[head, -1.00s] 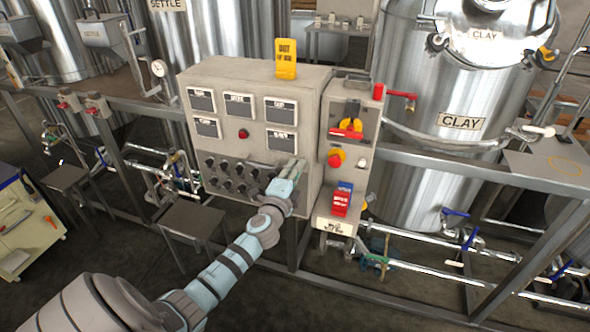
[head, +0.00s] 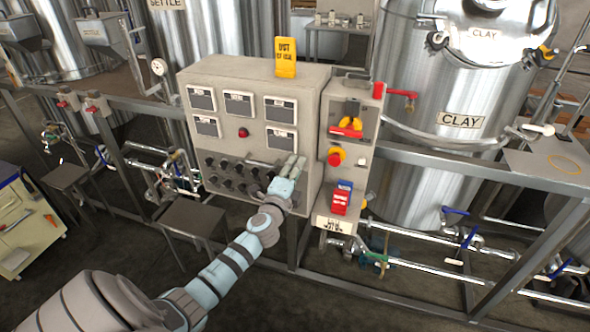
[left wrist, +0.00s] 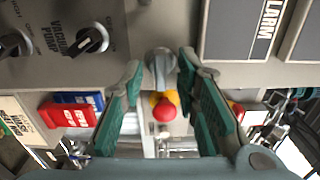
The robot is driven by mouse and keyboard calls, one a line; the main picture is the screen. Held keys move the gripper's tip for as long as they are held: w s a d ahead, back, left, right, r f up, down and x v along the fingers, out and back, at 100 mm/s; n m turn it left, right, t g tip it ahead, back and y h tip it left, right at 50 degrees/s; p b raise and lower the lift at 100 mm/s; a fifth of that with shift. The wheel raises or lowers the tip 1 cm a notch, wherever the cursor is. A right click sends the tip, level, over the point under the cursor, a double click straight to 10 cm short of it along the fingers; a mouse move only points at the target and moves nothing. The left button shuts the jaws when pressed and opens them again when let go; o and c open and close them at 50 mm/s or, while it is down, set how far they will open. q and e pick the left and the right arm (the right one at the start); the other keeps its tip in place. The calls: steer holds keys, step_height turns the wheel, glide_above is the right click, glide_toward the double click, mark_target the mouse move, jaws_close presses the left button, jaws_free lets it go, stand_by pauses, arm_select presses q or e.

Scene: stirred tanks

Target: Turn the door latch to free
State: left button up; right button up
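A rounded grey metal piece, seemingly the door latch (left wrist: 160,66), stands at the edge of the grey cabinet face in the left wrist view. My left gripper (left wrist: 162,75) is open, with one green finger on either side of this piece. Small gaps show beside it, and I cannot tell whether either finger touches it. In the head view my left gripper (head: 293,165) is at the lower right of the control cabinet (head: 235,78) front and hides the latch. My right gripper is not in view.
A red button on a yellow base (head: 335,157) and a red-and-yellow switch (head: 347,127) sit on the narrow panel just right of the cabinet. Dark knobs (head: 225,183) crowd the cabinet front left of my gripper. A yellow tag (head: 286,57) stands on top.

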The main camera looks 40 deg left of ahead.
arm_select(q)
steer(key=v, duration=1.2)
steer(key=shift+d, duration=0.1)
